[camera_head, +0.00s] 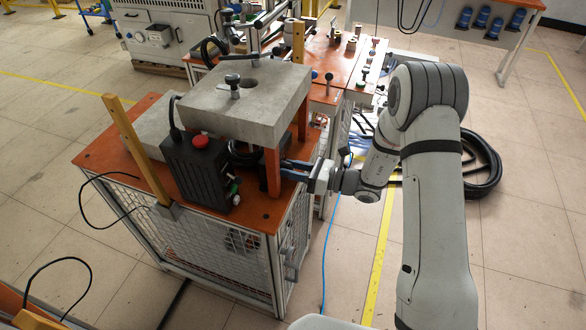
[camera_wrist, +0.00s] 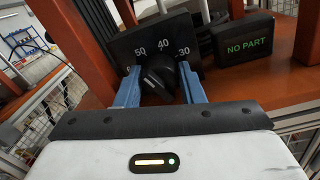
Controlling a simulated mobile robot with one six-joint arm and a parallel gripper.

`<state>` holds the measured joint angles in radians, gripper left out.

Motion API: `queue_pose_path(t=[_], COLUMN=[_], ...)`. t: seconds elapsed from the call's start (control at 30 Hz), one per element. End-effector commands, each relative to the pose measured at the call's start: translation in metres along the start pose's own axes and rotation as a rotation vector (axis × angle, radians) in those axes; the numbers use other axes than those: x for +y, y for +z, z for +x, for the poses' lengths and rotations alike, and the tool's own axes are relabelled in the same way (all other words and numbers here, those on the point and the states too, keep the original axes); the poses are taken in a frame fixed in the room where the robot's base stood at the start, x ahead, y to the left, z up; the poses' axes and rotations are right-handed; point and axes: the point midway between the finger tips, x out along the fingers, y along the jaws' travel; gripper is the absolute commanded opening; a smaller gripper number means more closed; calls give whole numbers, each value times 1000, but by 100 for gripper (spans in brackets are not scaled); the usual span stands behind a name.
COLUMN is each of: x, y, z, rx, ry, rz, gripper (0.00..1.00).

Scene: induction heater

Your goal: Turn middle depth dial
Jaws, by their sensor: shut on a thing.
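In the wrist view the depth dial is a black knob (camera_wrist: 158,73) on a black plate (camera_wrist: 122,52) with the white numbers 50, 40 and 30 around it. My gripper (camera_wrist: 158,85) has its two blue fingers on either side of the knob, shut on it. In the head view my gripper (camera_head: 298,170) reaches in from the right under the grey block, beside an orange-brown post. The dial is hidden there.
A black display (camera_wrist: 244,40) reading "NO PART" stands right of the dial. In the head view a grey stone-like block (camera_head: 225,95) on orange-brown posts (camera_head: 272,172) is above my gripper. A black box with a red button (camera_head: 200,142) stands to the left.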

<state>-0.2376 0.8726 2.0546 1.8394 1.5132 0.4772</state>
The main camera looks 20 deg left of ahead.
Motion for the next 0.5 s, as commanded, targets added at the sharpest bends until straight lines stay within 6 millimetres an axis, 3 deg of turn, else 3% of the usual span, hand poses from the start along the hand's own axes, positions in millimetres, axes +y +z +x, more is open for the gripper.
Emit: queue_pose_path(t=[0.2,0.5], x=[0,0], y=[0,-2], z=[0,0], rx=[0,2], ry=[0,0], rz=[0,-47], gripper=[12,12])
